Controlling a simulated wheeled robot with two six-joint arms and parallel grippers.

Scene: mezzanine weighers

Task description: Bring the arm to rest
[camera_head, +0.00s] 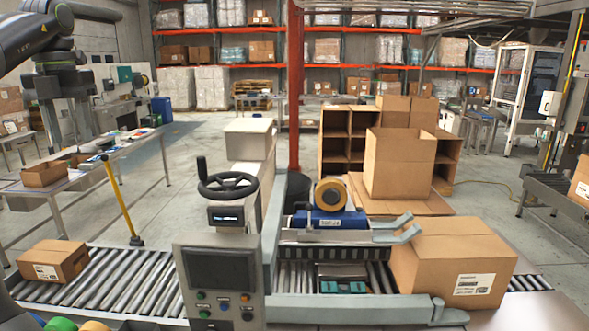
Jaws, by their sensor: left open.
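My left arm comes in at the top left, dark grey with a lighter wrist. Its gripper (72,138) hangs downward, open and empty, with its fingers apart. Behind it in the picture is a long work table with small boxes on it; I see no contact with anything. My right gripper is out of view.
A roller conveyor (120,282) runs along the front, with a small carton (53,261) at left and a large carton (453,262) at right. A control panel with a handwheel (228,178) and a blue tape machine (330,217) stand mid-front. A yellow-handled pole (120,200) rises at left.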

